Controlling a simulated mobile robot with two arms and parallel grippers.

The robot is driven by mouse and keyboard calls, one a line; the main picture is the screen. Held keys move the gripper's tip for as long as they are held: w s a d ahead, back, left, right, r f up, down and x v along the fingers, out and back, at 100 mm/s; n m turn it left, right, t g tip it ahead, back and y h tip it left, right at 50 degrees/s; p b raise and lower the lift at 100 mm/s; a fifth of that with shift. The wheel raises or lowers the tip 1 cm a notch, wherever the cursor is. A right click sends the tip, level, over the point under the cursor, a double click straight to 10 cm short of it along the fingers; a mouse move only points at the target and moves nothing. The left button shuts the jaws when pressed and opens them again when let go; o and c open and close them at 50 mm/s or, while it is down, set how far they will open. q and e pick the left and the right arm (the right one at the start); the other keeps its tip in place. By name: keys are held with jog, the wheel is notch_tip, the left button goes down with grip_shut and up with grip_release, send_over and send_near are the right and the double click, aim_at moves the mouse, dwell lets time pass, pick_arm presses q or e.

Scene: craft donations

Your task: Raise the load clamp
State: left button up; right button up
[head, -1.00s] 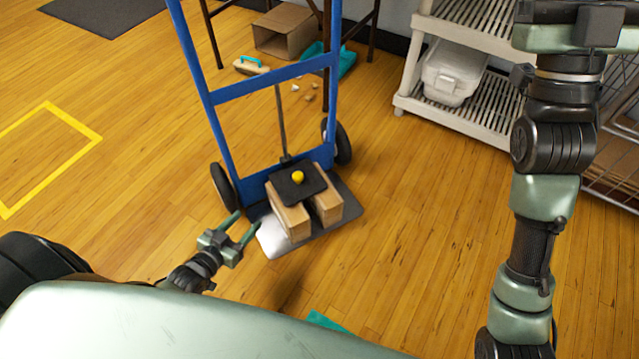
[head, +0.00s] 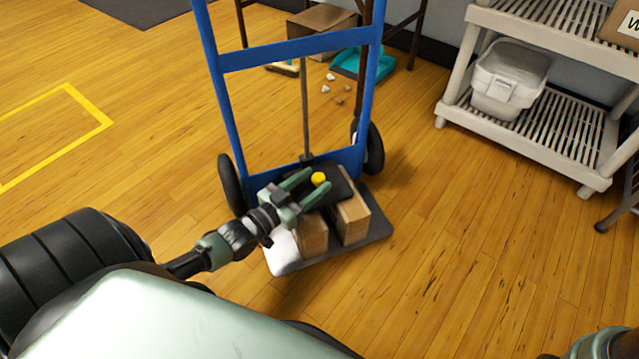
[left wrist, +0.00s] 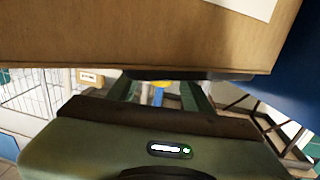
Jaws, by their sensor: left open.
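The load clamp (head: 341,187) is a black plate with a yellow knob (head: 318,179) on top. It lies over two brown boxes (head: 354,219) (head: 311,237) on the toe plate of a blue hand truck (head: 222,98). A thin rod (head: 305,110) rises behind it. My left gripper (head: 311,187) is open at the knob, its fingers pointing toward it. I cannot tell whether the fingers touch the knob. My right gripper is not in view.
A pale shelf rack (head: 540,135) with a white lidded bin (head: 508,78) stands at the right. A teal dustpan (head: 350,64) and small debris lie behind the truck. Yellow tape (head: 95,130) marks the floor at left. Floor right of the truck is clear.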

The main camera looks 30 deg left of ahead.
pick_arm(q)
jog(key=shift+w+d+b, duration=0.25)
jog(key=shift+w+b, duration=0.15)
jog(key=shift+w, duration=0.75)
jog(key=shift+c, duration=0.2)
grip_shut()
dwell(0.4)
